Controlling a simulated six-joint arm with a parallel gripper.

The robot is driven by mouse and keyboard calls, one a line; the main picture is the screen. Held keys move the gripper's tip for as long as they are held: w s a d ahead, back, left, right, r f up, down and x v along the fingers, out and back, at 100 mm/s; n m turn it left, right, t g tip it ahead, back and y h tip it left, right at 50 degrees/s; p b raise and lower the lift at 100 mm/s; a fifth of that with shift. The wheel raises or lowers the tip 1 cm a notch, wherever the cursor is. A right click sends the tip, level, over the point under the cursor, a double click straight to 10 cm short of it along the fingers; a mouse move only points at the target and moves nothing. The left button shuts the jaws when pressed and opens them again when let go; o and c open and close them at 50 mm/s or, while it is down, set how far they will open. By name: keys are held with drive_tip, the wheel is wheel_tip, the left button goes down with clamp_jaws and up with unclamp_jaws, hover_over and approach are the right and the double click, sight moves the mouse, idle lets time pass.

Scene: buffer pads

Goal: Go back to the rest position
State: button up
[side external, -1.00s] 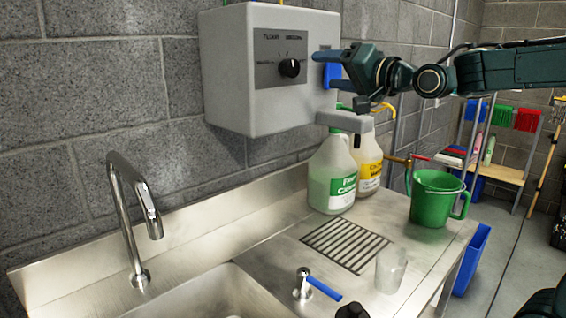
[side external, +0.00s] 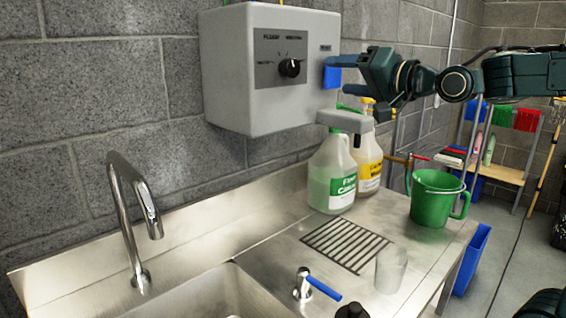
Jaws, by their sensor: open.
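A blue button or tab (side external: 331,77) shows on the box's right side, close to the fingertips. I cannot tell whether the fingers touch it. The black knob (side external: 289,68) on the box front is clear of the gripper. Nothing is held.
Below are a green-labelled jug (side external: 333,180), a yellow-labelled jug (side external: 369,165), a green pitcher (side external: 433,205) and a clear cup (side external: 391,270) on the steel counter (side external: 300,215). A faucet (side external: 130,200) rises at left.

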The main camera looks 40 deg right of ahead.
drive_tip(key=s+a+f+n+g, duration=0.2)
drive_tip(key=s+f+n+g, duration=0.2)
drive_tip(key=s+f, duration=0.6)
drive_tip(key=s+a+f+n+g, duration=0.2)
drive_tip(key=s+f+n+g, duration=0.2)
drive_tip(key=s+f+g, duration=0.4)
drive_tip(key=s+f, duration=0.3)
drive_tip(key=s, duration=0.2)
drive_tip(key=shift+s+n, duration=0.3)
drive_tip(key=shift+s, duration=0.05)
